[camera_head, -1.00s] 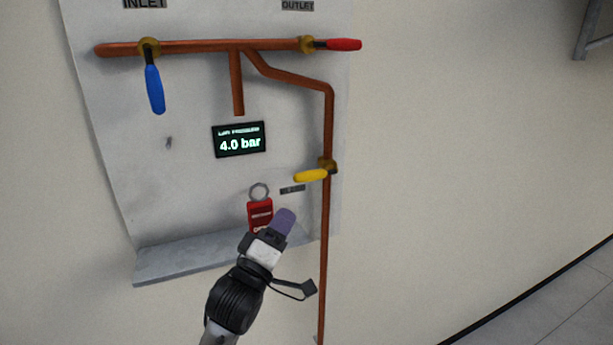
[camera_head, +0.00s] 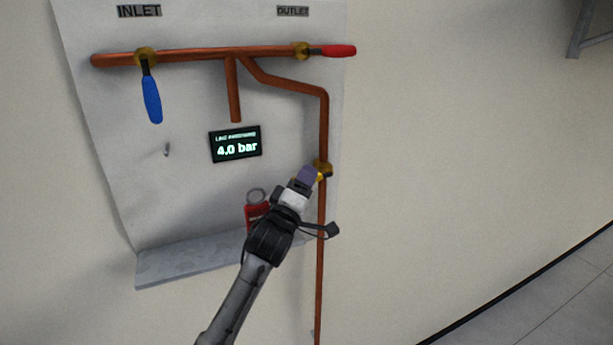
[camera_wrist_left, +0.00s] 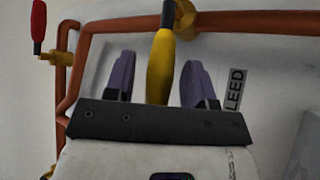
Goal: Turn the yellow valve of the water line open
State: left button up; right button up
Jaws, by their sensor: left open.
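The yellow valve (camera_head: 323,169) sits on the vertical copper pipe at the right of the panel. In the head view my left gripper (camera_head: 307,175) covers most of its handle. In the left wrist view the yellow handle (camera_wrist_left: 160,65) lies between the two purple fingers of my left gripper (camera_wrist_left: 154,80). The fingers are open, with a gap on each side of the handle. The handle's far end meets the brass valve body (camera_wrist_left: 187,18). My right gripper is not in view.
A blue valve handle (camera_head: 152,100) hangs down at the inlet, and a red one (camera_head: 338,51) points right at the outlet. A display (camera_head: 236,144) reads 4.0 bar. A red tag (camera_head: 255,214) is partly behind my arm, above a grey ledge (camera_head: 190,262).

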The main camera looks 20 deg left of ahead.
pick_arm(q)
jog(key=shift+w+r, duration=0.15)
jog(key=shift+w, duration=0.2)
grip_shut()
dwell(0.4)
